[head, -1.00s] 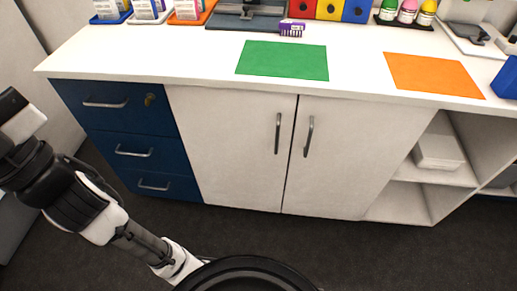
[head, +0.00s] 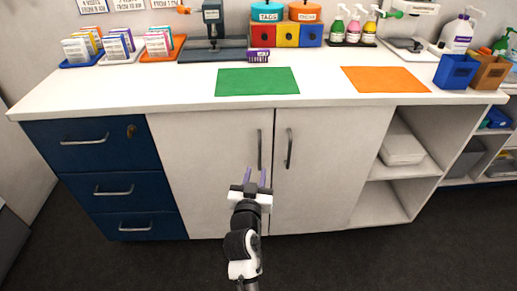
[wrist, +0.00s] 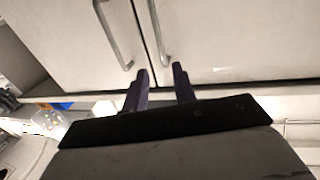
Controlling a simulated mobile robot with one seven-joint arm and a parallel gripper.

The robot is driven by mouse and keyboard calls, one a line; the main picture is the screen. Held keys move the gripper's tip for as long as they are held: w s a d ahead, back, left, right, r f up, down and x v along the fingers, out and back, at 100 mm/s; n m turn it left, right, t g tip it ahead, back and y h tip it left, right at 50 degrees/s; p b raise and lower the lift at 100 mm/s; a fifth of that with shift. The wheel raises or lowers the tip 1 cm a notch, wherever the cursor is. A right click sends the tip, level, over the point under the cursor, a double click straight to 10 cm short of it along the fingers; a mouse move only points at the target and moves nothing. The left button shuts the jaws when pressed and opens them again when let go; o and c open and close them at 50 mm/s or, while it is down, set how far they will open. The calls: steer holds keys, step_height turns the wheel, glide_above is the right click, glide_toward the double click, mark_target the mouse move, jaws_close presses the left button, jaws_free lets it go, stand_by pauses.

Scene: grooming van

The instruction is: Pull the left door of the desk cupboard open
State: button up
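The desk cupboard has a pale left door (head: 205,175) and right door (head: 325,170), both flush and shut in the head view. The left door's grey upright bar handle (head: 259,148) is near the middle seam. My gripper (head: 256,175) is in front of the left door, with its two purple fingers apart and empty, just below that handle. The wrist view looks turned upside down. There the left door's handle (wrist: 160,32) lies ahead of the gap between my fingers (wrist: 160,72). I cannot tell how far off it is.
The right door's handle (head: 289,148) is close beside, across the seam. Blue drawers (head: 112,185) stand at the left and open shelves (head: 405,185) at the right. The countertop (head: 180,95) overhangs above. The dark floor (head: 320,262) in front is clear.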

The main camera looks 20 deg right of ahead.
mark_target(260, 150)
steer(key=p+x, duration=0.3)
steer(key=x, duration=0.8)
steer(key=shift+w+r, duration=0.1)
steer(key=shift+w, duration=0.2)
steer(key=shift+c, duration=0.5)
jaws_close()
